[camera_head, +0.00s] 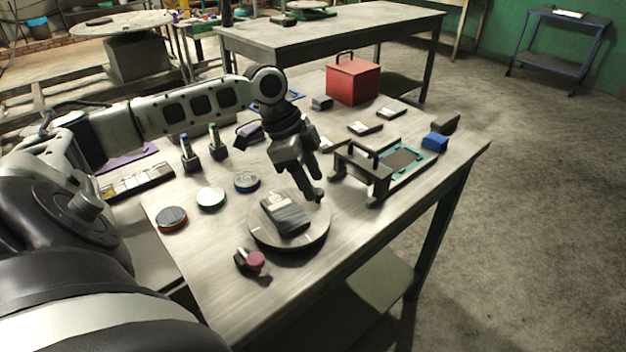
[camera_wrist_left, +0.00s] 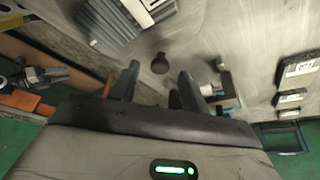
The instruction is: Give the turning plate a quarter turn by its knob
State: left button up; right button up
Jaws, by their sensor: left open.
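The round grey turning plate (camera_head: 262,230) lies on the workbench, with a dark ridged block (camera_head: 285,215) on it. My left gripper (camera_head: 313,192) is open, pointing down over the plate's far right edge. In the left wrist view the dark round knob (camera_wrist_left: 160,63) shows beyond my open fingertips (camera_wrist_left: 158,82), roughly in line with the gap between them. The ridged block (camera_wrist_left: 120,18) is above and left of it there. In the head view I cannot make out the knob behind the fingers. Whether a finger touches the knob is not clear. My right gripper is out of view.
A dark frame stand (camera_head: 365,178) with a teal-edged panel (camera_head: 405,160) is close on the right of the gripper. Round discs (camera_head: 210,198) lie left of the plate, and a pink-capped item (camera_head: 256,261) is in front. A red box (camera_head: 352,82) stands behind.

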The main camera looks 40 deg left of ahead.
pick_arm(q)
jog(key=shift+x, duration=0.8)
grip_shut()
jog(key=shift+a+r+n+p, duration=0.3)
jog(key=shift+n+p, duration=0.2)
jog(key=shift+p, duration=0.5)
jog(key=shift+a+f, duration=0.1)
jog(key=shift+f+n, duration=0.15)
jog(key=shift+n, duration=0.15)
grip_release()
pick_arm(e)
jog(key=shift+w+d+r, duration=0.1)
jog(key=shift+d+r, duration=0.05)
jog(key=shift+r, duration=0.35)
